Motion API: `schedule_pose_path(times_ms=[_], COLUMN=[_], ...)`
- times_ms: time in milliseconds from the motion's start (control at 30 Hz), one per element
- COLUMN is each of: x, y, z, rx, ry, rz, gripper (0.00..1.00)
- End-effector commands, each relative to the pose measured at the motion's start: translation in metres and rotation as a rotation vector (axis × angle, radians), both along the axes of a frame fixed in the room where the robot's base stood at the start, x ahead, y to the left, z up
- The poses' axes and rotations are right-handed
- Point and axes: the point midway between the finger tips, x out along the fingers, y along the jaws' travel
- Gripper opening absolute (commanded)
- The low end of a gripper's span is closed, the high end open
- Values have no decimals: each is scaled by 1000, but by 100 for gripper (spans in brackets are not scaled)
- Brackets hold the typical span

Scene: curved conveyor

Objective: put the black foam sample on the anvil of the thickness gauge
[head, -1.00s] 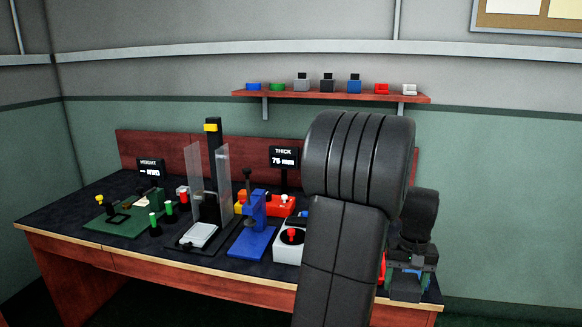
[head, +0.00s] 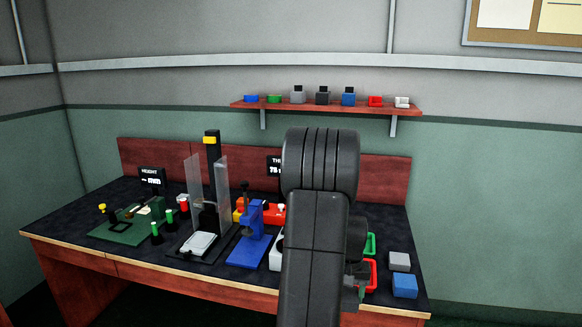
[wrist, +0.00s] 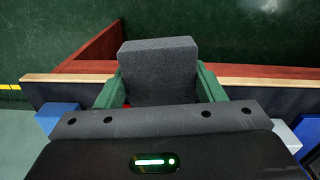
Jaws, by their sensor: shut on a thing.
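In the wrist view my gripper (wrist: 160,92) is shut on a dark grey to black foam block (wrist: 158,66), one green finger on each side of it. In the head view my arm hides the block and most of the gripper. The sign marked THICK (head: 275,166) is partly covered by my arm. Near it stand a blue clamp-like stand (head: 252,236) and a tall black column device (head: 212,150) with clear side plates and a pale platform. I cannot tell for sure which device is the thickness gauge; its anvil is not clearly seen.
A green device (head: 122,228) stands left by the HEIGHT sign (head: 151,175). A grey block (head: 400,261), a blue block (head: 404,285), a green frame (head: 370,244) and a red frame (head: 371,274) are at the right end of the bench. A wall shelf (head: 330,106) holds several small items.

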Motion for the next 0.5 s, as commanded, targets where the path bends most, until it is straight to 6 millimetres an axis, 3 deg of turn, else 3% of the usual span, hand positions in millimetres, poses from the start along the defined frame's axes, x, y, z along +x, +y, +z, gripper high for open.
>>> schedule_pose_path(times_ms=[33,200,300,500], x=[5,14,13,10], y=[22,85,113,145], z=[0,-22,-33,-47], rx=[1,0,0,-1], ry=[7,7,5,2], rz=[25,74,97,119], gripper=[38,38,38,38])
